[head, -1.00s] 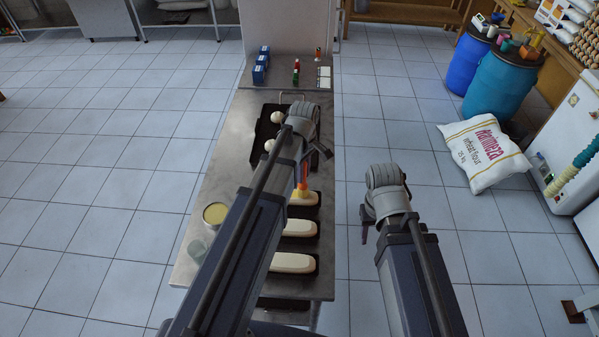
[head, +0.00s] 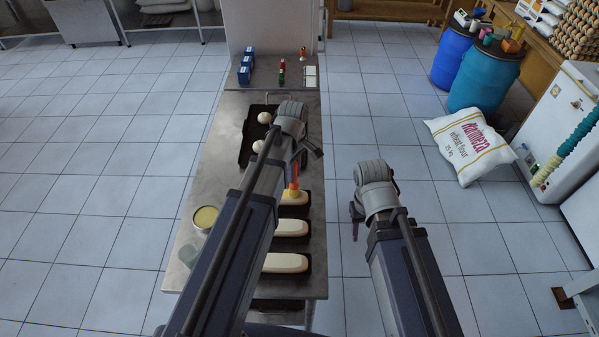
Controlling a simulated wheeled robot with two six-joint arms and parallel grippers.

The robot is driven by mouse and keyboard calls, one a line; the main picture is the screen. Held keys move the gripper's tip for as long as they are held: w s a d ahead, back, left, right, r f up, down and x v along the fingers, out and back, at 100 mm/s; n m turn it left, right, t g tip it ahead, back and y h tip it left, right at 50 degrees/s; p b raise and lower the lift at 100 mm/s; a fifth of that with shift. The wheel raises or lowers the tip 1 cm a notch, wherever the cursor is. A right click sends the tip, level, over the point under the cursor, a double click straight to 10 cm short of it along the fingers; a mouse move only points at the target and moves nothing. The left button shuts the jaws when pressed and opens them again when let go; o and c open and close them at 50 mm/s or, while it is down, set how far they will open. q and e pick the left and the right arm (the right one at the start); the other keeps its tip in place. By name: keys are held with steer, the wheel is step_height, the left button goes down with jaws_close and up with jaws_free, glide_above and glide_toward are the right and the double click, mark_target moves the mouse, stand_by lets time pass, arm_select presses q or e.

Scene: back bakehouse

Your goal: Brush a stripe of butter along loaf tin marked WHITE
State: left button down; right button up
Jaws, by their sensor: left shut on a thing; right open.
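My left gripper (head: 296,163) is shut on a brush (head: 294,184) with an orange-yellow handle, which points down. Its lower end is over the pale filling of the far loaf tin (head: 306,208); I cannot tell if it touches. Nearer are a middle tin (head: 308,229) and a near tin (head: 307,263), each with a long pale filling, and a dark tin (head: 279,305) partly behind my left arm. No WHITE mark is readable on any tin. A round tub (head: 205,217) with yellow content, perhaps butter, stands left of my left arm. My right gripper (head: 355,224) is open and empty, right of the table.
The steel table (head: 206,160) carries a dark tray (head: 247,145) with pale round pieces. Blue boxes (head: 244,70) and small bottles are at the back. A flour sack (head: 470,147) and blue barrels stand right on the floor.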

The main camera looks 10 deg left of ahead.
arm_select(q)
steer(key=shift+s+a, duration=0.2)
steer(key=shift+a, duration=0.7)
steer(key=shift+r, duration=0.1)
step_height(320, 180, up, 6)
steer(key=p, duration=0.6)
step_height(320, 180, up, 3)
steer(key=p, duration=0.3)
stand_by(0.4)
